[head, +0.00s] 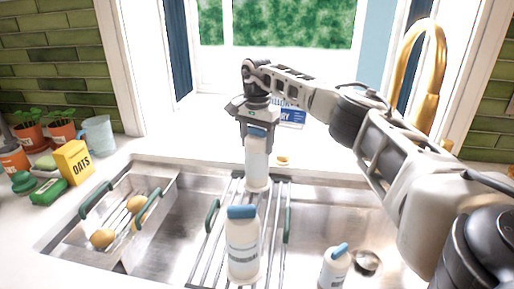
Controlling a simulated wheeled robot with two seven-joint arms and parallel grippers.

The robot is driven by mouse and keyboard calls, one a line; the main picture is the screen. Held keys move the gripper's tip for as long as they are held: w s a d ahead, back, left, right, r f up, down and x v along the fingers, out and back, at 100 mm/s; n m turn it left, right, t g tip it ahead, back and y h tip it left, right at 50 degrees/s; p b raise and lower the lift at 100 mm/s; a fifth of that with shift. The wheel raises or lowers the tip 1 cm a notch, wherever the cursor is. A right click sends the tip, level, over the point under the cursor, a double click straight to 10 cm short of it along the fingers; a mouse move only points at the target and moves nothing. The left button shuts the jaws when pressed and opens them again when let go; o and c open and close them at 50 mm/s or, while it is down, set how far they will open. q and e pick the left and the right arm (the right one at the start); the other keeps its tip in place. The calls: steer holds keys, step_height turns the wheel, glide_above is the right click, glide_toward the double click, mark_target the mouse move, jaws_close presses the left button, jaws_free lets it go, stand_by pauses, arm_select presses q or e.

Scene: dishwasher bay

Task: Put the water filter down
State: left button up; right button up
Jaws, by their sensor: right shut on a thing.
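My right gripper (255,122) is shut on the top of a white cylinder with a blue cap (257,165), which looks like the water filter. It is upright at the far end of the metal rack (205,252) across the sink; I cannot tell whether its base touches the rack. A similar white bottle with a blue cap (242,250) stands upright on the near part of the rack. A third, smaller one with a blue top (335,268) is in the right part of the sink, near the drain. My left gripper is not in view.
A gold faucet (432,70) rises at right. A blue-and-white box (292,115) stands behind my gripper.

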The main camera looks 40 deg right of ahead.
steer(key=shift+f, duration=1.35)
steer(key=o, duration=1.7)
steer(key=shift+c, duration=0.2)
step_height(320, 180, up, 12)
steer(key=shift+r, duration=0.15)
